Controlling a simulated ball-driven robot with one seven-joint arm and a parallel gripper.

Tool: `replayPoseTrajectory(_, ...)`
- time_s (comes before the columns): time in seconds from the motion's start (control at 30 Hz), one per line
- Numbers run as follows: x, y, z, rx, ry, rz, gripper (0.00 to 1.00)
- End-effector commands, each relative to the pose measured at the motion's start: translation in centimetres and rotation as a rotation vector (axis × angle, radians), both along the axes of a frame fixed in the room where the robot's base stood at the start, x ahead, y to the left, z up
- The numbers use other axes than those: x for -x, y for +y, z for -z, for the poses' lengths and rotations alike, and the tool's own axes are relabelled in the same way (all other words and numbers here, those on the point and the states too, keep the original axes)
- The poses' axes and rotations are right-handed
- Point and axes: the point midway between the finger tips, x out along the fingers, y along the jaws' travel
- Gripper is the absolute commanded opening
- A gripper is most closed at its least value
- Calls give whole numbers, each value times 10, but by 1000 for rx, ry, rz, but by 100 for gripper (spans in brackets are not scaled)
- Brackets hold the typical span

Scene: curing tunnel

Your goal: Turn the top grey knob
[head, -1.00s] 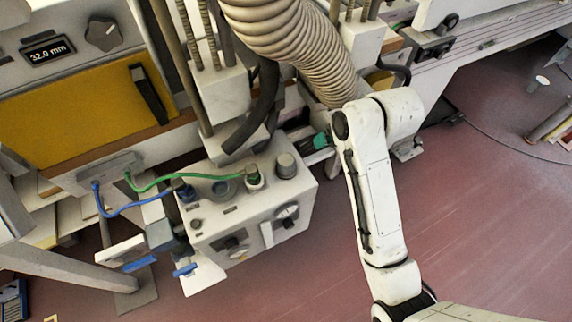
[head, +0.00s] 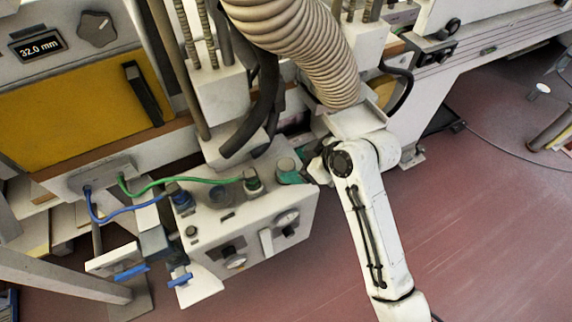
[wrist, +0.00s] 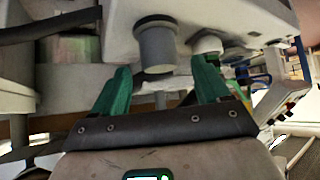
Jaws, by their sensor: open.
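The grey knob (head: 286,165), a short cylinder, stands on the top face of the pale control box (head: 210,238). In the wrist view the knob (wrist: 157,48) hangs downward in the picture, just beyond and between my green fingertips. My gripper (head: 293,177) is at the box's right end, its green fingers close beside the knob. In the wrist view my gripper (wrist: 161,74) is open, with a finger on each side of the knob's end. I see nothing held, and contact with the knob cannot be told.
A green cable plug (head: 252,180) and a blue cable plug (head: 180,196) stand on the same box face. A thick ribbed hose (head: 295,45) and a black hose (head: 250,125) hang close behind. Floor (head: 470,230) is clear at right.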

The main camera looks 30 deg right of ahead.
Motion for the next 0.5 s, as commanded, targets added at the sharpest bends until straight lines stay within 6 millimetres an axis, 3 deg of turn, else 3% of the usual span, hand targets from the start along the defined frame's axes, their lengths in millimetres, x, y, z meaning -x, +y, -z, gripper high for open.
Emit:
replayPoseTrajectory(0.23,-22,14,26,1,2,0,75)
replayPoseTrajectory(0.5,-29,19,34,1,-1,1,75)
